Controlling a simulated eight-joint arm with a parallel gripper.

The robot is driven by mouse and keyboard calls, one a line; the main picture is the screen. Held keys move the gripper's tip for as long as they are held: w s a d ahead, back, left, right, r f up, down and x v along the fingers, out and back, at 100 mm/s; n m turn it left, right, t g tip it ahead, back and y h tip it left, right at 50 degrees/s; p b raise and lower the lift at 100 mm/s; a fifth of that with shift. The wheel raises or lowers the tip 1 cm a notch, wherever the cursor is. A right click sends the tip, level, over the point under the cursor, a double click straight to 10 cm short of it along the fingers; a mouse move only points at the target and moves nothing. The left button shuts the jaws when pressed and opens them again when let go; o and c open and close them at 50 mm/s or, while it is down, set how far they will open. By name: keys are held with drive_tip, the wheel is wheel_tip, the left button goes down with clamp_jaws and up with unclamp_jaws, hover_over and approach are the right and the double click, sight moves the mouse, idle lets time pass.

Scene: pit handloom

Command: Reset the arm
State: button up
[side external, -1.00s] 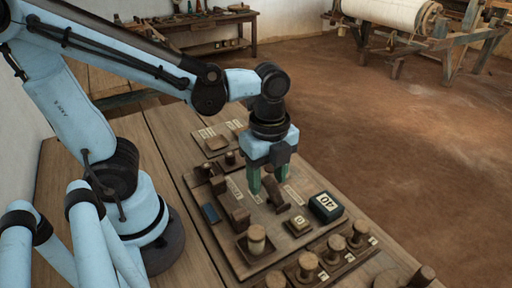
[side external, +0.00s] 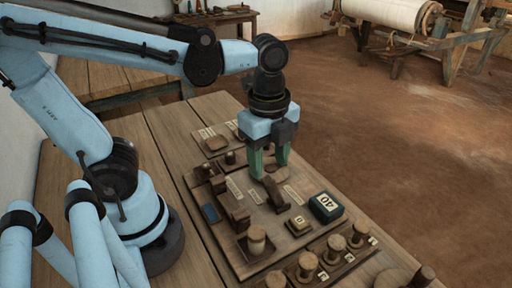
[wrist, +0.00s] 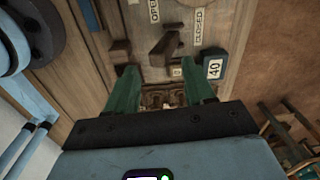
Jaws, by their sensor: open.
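My gripper (side external: 270,176) hangs above the wooden control board (side external: 262,262), its two green fingers apart and nothing between them. In the wrist view the fingers (wrist: 164,92) are also spread over the board. A dark wooden lever (side external: 273,192) stands on the board just below and beside the fingertips; it also shows in the wrist view (wrist: 165,43). I cannot tell whether a fingertip touches it. A dark green box marked 40 (side external: 326,207) and a small block marked 0 (side external: 298,224) sit to the right of the lever.
Several round wooden knobs (side external: 307,264) stand in a row along the board's near right. The loom (side external: 400,20) is far off, with open floor between.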

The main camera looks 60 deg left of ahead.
drive_tip(key=shift+w+a+f+n+t, duration=0.15)
drive_tip(key=shift+a+n+t, duration=0.2)
drive_tip(key=shift+n, duration=0.65)
drive_tip(key=w+a+n+t, duration=0.3)
drive_tip(key=a+n+t, duration=0.2)
drive_tip(key=n, duration=1)
drive_tip(key=shift+r+t, duration=0.35)
drive_tip(key=shift+t, duration=0.2)
